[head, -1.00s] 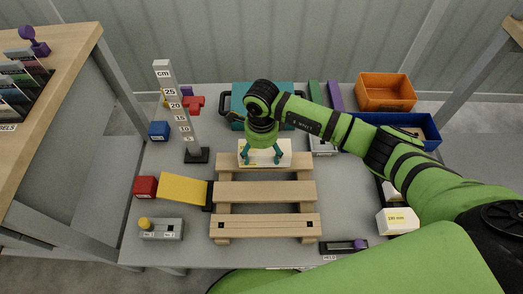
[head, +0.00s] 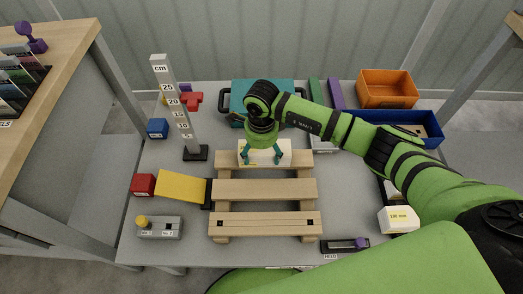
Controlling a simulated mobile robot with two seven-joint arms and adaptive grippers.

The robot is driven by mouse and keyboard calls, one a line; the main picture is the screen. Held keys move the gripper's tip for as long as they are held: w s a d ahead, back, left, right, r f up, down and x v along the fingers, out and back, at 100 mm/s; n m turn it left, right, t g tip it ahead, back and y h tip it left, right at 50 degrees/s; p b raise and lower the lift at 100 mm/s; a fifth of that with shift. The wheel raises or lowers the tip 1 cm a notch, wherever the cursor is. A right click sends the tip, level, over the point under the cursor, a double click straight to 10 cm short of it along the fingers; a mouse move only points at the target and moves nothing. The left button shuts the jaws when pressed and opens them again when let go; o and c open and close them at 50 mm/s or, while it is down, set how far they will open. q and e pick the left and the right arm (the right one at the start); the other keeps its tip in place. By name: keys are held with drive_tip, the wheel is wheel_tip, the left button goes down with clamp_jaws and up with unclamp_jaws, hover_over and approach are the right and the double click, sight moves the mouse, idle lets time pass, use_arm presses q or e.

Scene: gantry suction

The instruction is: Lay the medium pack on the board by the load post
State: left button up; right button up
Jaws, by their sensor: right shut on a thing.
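A cream-white pack (head: 284,156) with a small yellow label is at the far slat of the wooden slatted board (head: 264,190). I cannot tell whether it rests on the slat or hangs just above it. My right gripper (head: 262,156) points down over the pack and is shut on it, teal fingers against its near side. The arm comes in from the right and hides part of the table. A tall grey post (head: 177,107) with a cm scale stands upright left of the board. My left gripper is not in view.
A yellow ramp (head: 182,187) and red block (head: 143,185) lie left of the board. A white pack (head: 398,220) marked 190 mm is at the right. A teal case (head: 240,96), orange bin (head: 386,88) and blue bin (head: 427,128) stand behind.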

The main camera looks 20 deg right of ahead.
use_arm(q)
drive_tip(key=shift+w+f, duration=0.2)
use_arm(e)
drive_tip(key=shift+f, duration=0.2)
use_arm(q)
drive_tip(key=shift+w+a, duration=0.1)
use_arm(e)
drive_tip(key=o, duration=1.4)
drive_tip(key=shift+c, duration=0.2)
drive_tip(key=shift+r, duration=4.05)
